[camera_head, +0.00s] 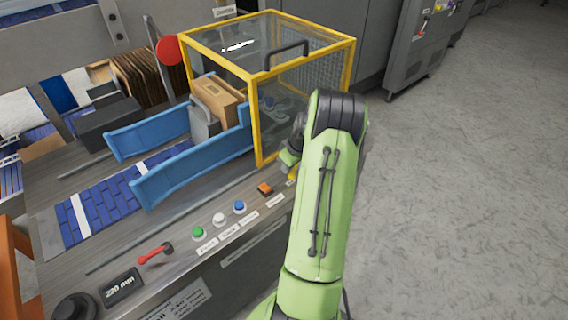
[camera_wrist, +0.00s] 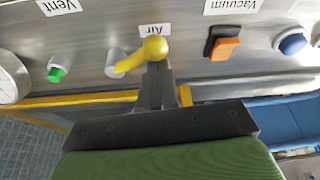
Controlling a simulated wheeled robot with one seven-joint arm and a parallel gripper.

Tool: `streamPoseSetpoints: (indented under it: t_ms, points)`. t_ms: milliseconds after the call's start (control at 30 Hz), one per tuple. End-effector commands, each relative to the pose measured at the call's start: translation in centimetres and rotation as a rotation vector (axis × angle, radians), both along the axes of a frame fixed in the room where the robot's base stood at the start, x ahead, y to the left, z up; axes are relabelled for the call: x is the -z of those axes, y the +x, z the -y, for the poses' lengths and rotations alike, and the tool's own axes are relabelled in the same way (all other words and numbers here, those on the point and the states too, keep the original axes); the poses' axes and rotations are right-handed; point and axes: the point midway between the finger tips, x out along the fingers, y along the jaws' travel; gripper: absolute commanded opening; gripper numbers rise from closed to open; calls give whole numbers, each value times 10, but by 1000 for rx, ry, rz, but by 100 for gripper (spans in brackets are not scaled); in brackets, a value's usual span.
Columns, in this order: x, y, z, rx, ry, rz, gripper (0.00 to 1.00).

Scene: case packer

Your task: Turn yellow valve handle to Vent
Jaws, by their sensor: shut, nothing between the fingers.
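The yellow valve handle (camera_wrist: 138,56) is in the wrist view, on a grey metal panel. It runs from a silver hub (camera_wrist: 115,61) at its left end to a round yellow knob at its right end, close to the upside-down "Air" label (camera_wrist: 153,30). The "Vent" label (camera_wrist: 58,7) is farther left, near a green-tipped fitting (camera_wrist: 57,69). My gripper (camera_wrist: 157,68) is shut and empty, its fingertips right at the knob; whether they touch it I cannot tell. In the head view my arm mostly hides the handle.
An orange switch (camera_wrist: 224,48) labelled "Vacuum" and a blue button (camera_wrist: 292,43) are to the right; a round gauge (camera_wrist: 10,78) is at the left. In the head view, a yellow-framed guard (camera_head: 257,110) stands behind the panel. Open floor (camera_head: 470,180) lies to the right.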

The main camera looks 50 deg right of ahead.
Motion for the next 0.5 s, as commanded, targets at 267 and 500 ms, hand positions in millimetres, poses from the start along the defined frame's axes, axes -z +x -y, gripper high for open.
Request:
streamPoseSetpoints:
  t_ms: [267,500]
  points:
    - [0,-16,4,-261,0,-2,0]
    - [0,-27,10,-484,0,-1,0]
